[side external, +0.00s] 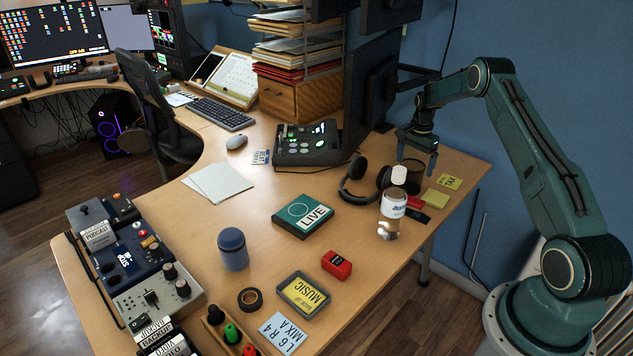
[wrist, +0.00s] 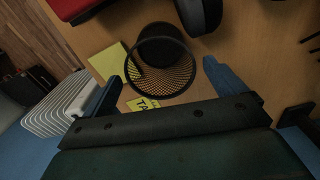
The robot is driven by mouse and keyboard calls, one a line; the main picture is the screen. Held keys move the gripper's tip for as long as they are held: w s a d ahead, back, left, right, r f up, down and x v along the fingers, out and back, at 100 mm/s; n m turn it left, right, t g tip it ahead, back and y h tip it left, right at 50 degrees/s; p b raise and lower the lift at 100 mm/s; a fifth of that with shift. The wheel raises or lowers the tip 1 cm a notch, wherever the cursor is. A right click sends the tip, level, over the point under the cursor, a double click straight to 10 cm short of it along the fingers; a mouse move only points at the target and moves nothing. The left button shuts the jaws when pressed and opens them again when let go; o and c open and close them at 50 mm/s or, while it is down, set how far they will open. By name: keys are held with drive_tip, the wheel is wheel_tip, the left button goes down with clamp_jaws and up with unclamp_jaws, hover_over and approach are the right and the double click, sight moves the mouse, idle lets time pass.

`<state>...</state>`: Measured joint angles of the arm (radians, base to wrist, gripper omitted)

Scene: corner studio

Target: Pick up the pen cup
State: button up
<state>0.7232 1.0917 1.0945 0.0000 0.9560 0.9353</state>
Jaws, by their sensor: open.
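The pen cup (wrist: 165,78) is a black mesh cylinder with a round rim. In the wrist view it stands between the two fingers, and no pens show in it. In the side view the pen cup (side external: 414,172) is a dark shape at the right end of the desk, behind the headphones and partly hidden by my gripper. My gripper (side external: 417,160) points down over the cup, with its blue fingers apart. The wrist view shows my gripper (wrist: 163,70) with a finger on either side of the cup; I cannot tell whether either touches it.
A control console (side external: 306,146) is further left. The desk between console and teal box (side external: 303,216) is clear.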

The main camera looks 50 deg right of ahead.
sight(412, 176)
drive_tip(key=shift+f, duration=0.3)
drive_tip(key=shift+f, duration=0.1)
drive_tip(key=shift+w+f, duration=0.1)
drive_tip(key=shift+f, duration=2.4)
drive_tip(key=c, duration=1.1)
